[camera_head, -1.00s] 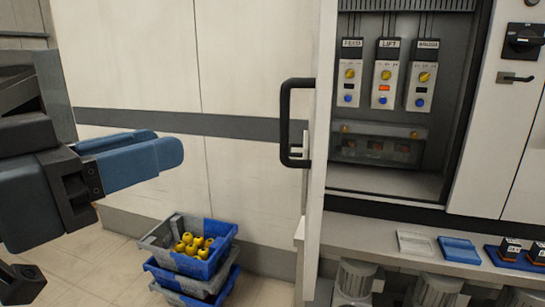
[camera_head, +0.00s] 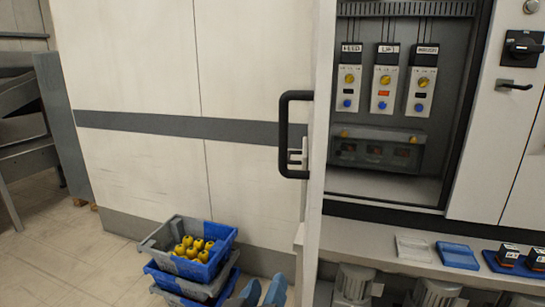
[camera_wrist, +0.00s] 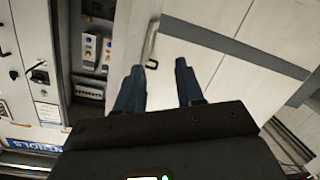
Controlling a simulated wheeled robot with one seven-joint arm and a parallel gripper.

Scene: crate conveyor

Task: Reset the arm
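My gripper (camera_head: 262,291) shows at the bottom edge of the head view, only its blue fingertips in sight. In the wrist view my gripper (camera_wrist: 160,75) has its two blue fingers apart with nothing between them. It is clear of the cabinet door (camera_head: 312,200) and its black handle (camera_head: 285,135). The door stands open, seen nearly edge-on in the head view. The handle also shows in the wrist view (camera_wrist: 151,42), beyond the fingers. The rest of my arm is out of the head view.
Stacked blue and grey crates (camera_head: 222,240) stand on the floor, the top one holding several yellow items (camera_head: 190,246). Three labelled control modules (camera_head: 383,80) are inside the cabinet.

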